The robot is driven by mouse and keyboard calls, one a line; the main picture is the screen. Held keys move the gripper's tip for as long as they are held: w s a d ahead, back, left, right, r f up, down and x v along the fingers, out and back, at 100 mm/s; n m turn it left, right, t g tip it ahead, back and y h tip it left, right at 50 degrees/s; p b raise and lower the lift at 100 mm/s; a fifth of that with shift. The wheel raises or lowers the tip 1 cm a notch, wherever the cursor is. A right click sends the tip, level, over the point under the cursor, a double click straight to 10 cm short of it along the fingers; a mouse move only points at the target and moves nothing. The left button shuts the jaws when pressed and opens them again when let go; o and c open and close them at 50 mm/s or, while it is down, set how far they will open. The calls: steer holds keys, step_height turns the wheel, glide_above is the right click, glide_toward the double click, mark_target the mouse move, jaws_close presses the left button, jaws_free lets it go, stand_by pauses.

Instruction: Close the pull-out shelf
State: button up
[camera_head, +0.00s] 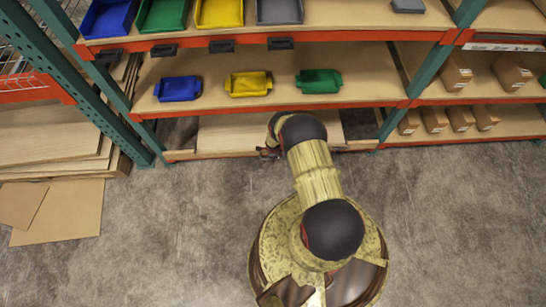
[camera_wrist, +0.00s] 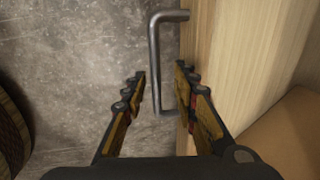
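The pull-out shelf (camera_head: 222,133) is a light wooden board at the lowest level of the rack, partly hidden behind my arm. In the wrist view its wooden front (camera_wrist: 235,50) runs down the right side. A grey metal bar handle (camera_wrist: 155,50) is fixed to that front. My gripper (camera_wrist: 161,75) is open, with one finger on each side of the handle's bar. I cannot tell whether a finger touches it. In the head view my gripper (camera_head: 268,152) is small and low at the shelf's front edge.
The rack's middle level holds blue (camera_head: 178,89), yellow (camera_head: 248,84) and green (camera_head: 319,81) bins. Green uprights (camera_head: 420,75) flank the bay. Cardboard boxes (camera_head: 511,70) stand on the right shelves. Wooden boards (camera_head: 50,140) are stacked at left.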

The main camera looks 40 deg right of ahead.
steer(key=shift+r, duration=0.15)
step_height(320, 180, up, 11)
steer(key=s+a, duration=0.1)
steer(key=s, duration=0.1)
steer(key=shift+r, duration=0.2)
stand_by(0.5)
stand_by(0.5)
